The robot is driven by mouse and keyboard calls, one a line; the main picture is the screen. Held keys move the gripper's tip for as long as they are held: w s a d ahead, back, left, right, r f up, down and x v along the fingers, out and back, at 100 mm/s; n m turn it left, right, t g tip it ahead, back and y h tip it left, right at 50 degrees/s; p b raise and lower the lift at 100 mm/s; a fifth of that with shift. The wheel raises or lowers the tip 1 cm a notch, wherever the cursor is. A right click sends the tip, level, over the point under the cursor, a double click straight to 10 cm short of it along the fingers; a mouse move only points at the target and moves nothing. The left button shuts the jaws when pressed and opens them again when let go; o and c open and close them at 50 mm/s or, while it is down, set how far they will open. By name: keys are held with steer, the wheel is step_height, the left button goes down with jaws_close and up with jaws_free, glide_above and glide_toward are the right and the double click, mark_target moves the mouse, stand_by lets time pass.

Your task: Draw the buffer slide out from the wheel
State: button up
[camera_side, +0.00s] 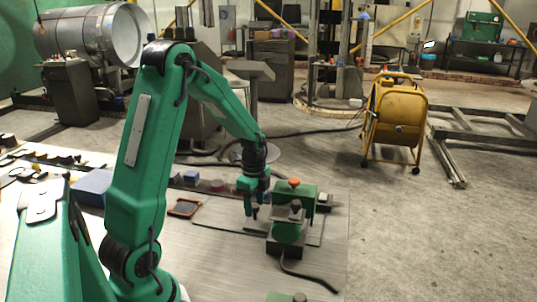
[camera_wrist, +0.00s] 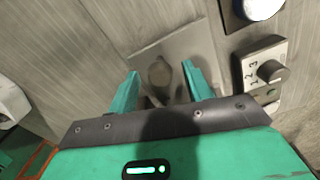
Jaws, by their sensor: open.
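My gripper (camera_side: 252,212) hangs pointing down over the bench, beside a small green machine (camera_side: 297,194) with an orange knob on top. In front of that machine is a dark block with a round green part (camera_side: 287,232) and a dark knob (camera_side: 296,204). In the wrist view my gripper (camera_wrist: 160,68) is open, with a green finger on either side of a round grey knob (camera_wrist: 159,73) on a flat grey plate (camera_wrist: 181,43). The fingers look clear of the knob. I cannot tell for certain which part is the buffer slide or the wheel.
A grey control box (camera_wrist: 258,62) with numbers and a dial lies right of the fingers. A round white-topped part (camera_wrist: 262,8) is above it. A black cable (camera_side: 308,279) runs across the bench front. A small brown-rimmed tray (camera_side: 185,207) lies to the left.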

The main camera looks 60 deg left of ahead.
steer(key=shift+f, duration=0.1)
jaws_close()
steer(key=s+a, duration=0.9)
steer(key=shift+s+a, duration=0.35)
steer(key=shift+a, duration=0.05)
jaws_free()
steer(key=shift+d, duration=0.1)
step_height(320, 180, up, 8)
stand_by(0.9)
